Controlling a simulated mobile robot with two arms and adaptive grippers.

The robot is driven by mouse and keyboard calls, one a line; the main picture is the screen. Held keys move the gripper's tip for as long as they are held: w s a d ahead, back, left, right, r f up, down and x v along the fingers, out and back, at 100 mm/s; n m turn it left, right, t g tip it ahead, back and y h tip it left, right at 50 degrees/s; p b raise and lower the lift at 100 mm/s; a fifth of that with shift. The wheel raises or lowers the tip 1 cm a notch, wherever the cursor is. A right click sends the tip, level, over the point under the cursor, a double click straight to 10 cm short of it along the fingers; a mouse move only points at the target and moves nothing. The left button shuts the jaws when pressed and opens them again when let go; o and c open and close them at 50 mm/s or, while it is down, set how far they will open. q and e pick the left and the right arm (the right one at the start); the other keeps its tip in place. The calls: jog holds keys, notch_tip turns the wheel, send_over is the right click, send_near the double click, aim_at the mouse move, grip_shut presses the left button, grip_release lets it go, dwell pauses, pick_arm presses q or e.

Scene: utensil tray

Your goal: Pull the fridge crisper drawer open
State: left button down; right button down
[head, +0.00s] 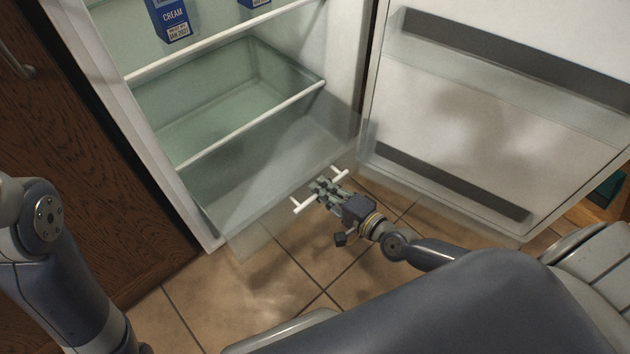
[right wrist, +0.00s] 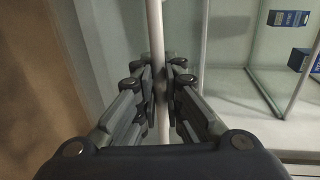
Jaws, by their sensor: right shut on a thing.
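The clear crisper drawer (head: 245,226) is at the bottom of the open fridge, and its front stands forward of the shelf edge above. Its white bar handle (head: 301,206) runs across the front. My right gripper (head: 322,186) is shut on the handle near its middle. In the right wrist view the handle (right wrist: 155,40) passes between the two fingers (right wrist: 163,95). My left arm shows at the lower left of the head view, but its gripper is out of view. The drawer's inside looks empty through the clear walls.
The fridge door (head: 470,140) stands open on the right, with grey racks. A glass shelf (head: 255,120) with a white edge is above the drawer. A blue cream carton (head: 170,20) stands higher up. A wooden cabinet (head: 75,150) is at left; tiled floor (head: 240,300) lies in front.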

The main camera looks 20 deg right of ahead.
jog(key=shift+s, duration=0.1)
jog(key=c, duration=1.7)
grip_release()
jog(key=v, duration=1.2)
